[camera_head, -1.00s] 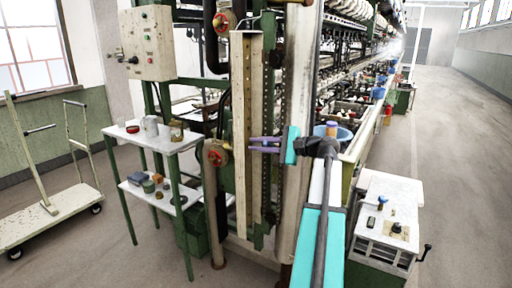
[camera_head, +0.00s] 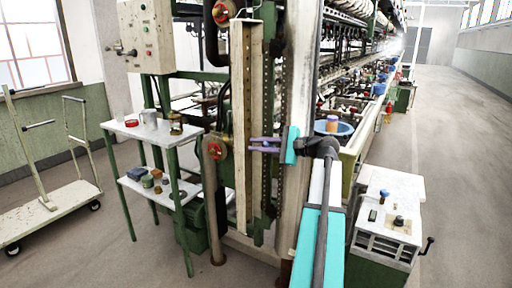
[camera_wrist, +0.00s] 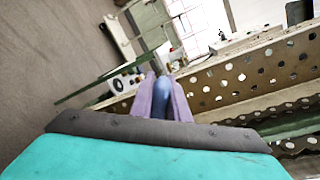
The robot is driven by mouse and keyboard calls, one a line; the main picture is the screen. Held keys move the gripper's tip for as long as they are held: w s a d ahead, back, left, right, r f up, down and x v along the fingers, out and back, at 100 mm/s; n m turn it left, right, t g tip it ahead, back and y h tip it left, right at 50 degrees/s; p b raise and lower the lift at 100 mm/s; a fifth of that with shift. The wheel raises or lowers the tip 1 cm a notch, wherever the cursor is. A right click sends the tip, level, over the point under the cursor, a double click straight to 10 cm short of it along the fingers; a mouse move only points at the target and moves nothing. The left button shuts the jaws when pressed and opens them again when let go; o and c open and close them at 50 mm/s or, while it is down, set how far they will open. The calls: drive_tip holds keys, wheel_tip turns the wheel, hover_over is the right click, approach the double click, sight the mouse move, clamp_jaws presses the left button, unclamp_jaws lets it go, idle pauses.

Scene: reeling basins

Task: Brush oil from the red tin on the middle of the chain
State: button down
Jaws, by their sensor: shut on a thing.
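The red tin (camera_head: 132,122) is small and low and sits on the white top of the side table at left. The chain (camera_head: 285,85) is dark and hangs vertically between the pale upright beams of the machine. My gripper (camera_head: 253,144), with purple fingers and a teal body, points left across the front of the chain at about mid-height. I cannot tell whether it touches the chain. In the wrist view my gripper (camera_wrist: 161,82) is shut on a slim blue-grey thing (camera_wrist: 161,103), likely the brush handle. Its far end is too small to make out.
The side table (camera_head: 160,135) also carries cups and a jar, with several small items on its lower shelf. A flat trolley (camera_head: 50,212) stands at far left. A white cabinet (camera_head: 388,215) with a crank stands at right. The right aisle floor is clear.

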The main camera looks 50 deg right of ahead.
drive_tip(key=shift+a, duration=0.1)
drive_tip(key=shift+s+a+b, duration=0.1)
drive_tip(key=shift+s+a, duration=0.15)
drive_tip(key=shift+a, duration=0.7)
drive_tip(key=shift+s+a+b, duration=0.15)
drive_tip(key=shift+s+a, duration=0.05)
drive_tip(key=shift+a, duration=0.75)
drive_tip(key=shift+s+a+b, duration=0.1)
drive_tip(key=shift+s+a, duration=0.15)
drive_tip(key=shift+a, duration=0.8)
drive_tip(key=a, duration=0.1)
drive_tip(key=a+b, duration=0.1)
drive_tip(key=shift+s+a, duration=0.35)
